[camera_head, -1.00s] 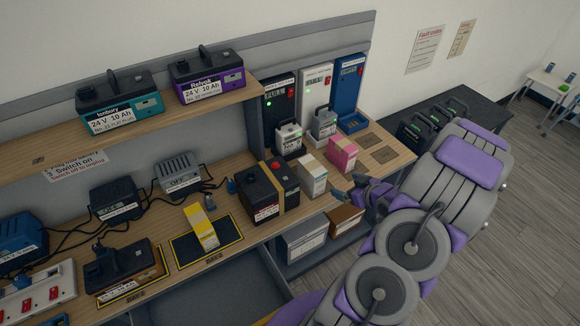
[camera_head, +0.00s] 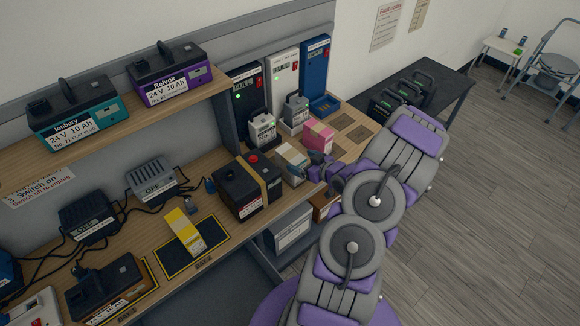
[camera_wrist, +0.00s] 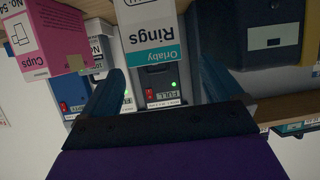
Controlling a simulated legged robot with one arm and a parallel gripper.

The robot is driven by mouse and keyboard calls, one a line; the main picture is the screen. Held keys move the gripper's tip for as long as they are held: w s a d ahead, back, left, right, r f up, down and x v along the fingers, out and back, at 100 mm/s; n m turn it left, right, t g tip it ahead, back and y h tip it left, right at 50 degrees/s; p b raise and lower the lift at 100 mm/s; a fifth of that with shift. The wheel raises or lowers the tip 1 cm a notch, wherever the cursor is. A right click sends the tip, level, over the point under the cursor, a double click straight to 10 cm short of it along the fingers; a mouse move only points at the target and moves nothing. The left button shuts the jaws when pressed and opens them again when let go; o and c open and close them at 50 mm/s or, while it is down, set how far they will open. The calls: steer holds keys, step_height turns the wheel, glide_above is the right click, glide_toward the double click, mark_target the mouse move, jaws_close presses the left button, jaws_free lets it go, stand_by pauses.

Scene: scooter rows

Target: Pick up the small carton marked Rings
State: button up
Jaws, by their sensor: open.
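The small white carton marked Rings (camera_wrist: 152,42) appears upside down in the wrist view, straight ahead of my gripper (camera_wrist: 165,75). My gripper is open, its two blue-grey fingers to either side of the carton's lower part in that picture. I cannot tell whether the carton is between the fingertips or just beyond them. In the head view the carton (camera_head: 291,160) stands on the bench, partly hidden by my gripper (camera_head: 316,176), which is close at its right. A pink carton marked Cups (camera_wrist: 52,38) stands beside it and also shows in the head view (camera_head: 319,137).
A black battery with a tan strap (camera_head: 236,188) stands close left of the Rings carton. Chargers (camera_head: 282,80) stand behind. A brown box (camera_head: 322,204) is below the bench top. Open floor is at right.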

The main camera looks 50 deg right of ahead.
mark_target(294, 157)
steer(key=shift+w+d+f, duration=0.2)
steer(key=shift+w+f, duration=0.1)
steer(key=shift+w, duration=0.3)
steer(key=shift+w+d+f, duration=0.2)
steer(key=shift+w+f, duration=0.1)
steer(key=shift+w, duration=0.25)
steer(key=x, duration=0.2)
steer(key=b+x, duration=0.1)
steer(key=x, duration=0.1)
steer(key=shift+w+a+r, duration=0.1)
steer(key=shift+w+a, duration=0.1)
steer(key=shift+w, duration=0.05)
steer(key=shift+w+d, duration=0.15)
steer(key=shift+w, duration=0.1)
steer(key=c, duration=1.6)
